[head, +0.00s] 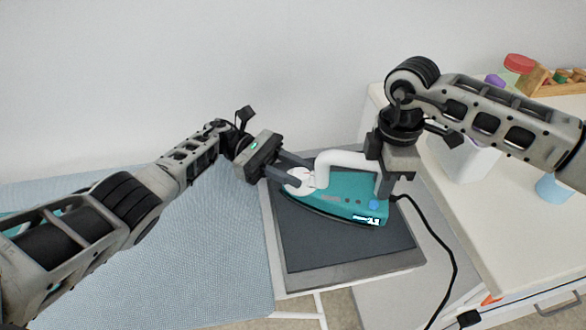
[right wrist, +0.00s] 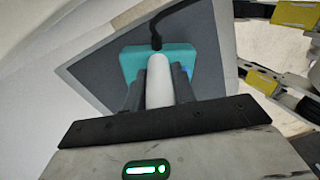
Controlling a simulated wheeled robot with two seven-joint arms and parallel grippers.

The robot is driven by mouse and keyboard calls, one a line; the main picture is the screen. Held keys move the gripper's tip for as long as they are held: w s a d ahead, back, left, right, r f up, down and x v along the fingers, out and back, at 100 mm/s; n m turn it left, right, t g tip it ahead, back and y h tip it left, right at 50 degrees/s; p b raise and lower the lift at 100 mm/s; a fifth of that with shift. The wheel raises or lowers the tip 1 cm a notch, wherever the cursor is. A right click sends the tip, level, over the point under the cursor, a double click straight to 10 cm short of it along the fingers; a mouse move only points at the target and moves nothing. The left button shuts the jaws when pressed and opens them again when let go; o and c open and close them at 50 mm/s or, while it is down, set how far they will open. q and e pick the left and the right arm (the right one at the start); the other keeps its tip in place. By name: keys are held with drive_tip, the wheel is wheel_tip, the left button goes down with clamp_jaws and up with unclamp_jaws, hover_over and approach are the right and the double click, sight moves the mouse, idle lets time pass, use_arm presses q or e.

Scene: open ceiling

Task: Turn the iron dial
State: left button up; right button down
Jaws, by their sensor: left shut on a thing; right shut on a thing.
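The teal iron (head: 345,188) with a white handle (head: 340,159) sits on a dark grey pad. Its round white dial (head: 300,181) is at the left end, near the front of the handle. My left gripper (head: 302,174) reaches in from the left, its fingers on either side of the dial and shut on it. My right gripper (head: 383,180) comes from above and is shut on the rear of the handle. In the right wrist view, its fingers (right wrist: 160,72) flank the white handle, with the teal iron (right wrist: 128,62) beyond. The fingertips partly hide the dial.
The grey pad (head: 310,245) lies on an ironing stand, with a blue-grey board (head: 190,255) to the left. A black cord (head: 445,250) runs from the iron down past the pad's right side. A white counter (head: 505,215) with toys and containers is at the right.

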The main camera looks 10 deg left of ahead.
use_arm(q)
drive_tip(key=o, duration=1)
wheel_tip(320, 180, up, 10)
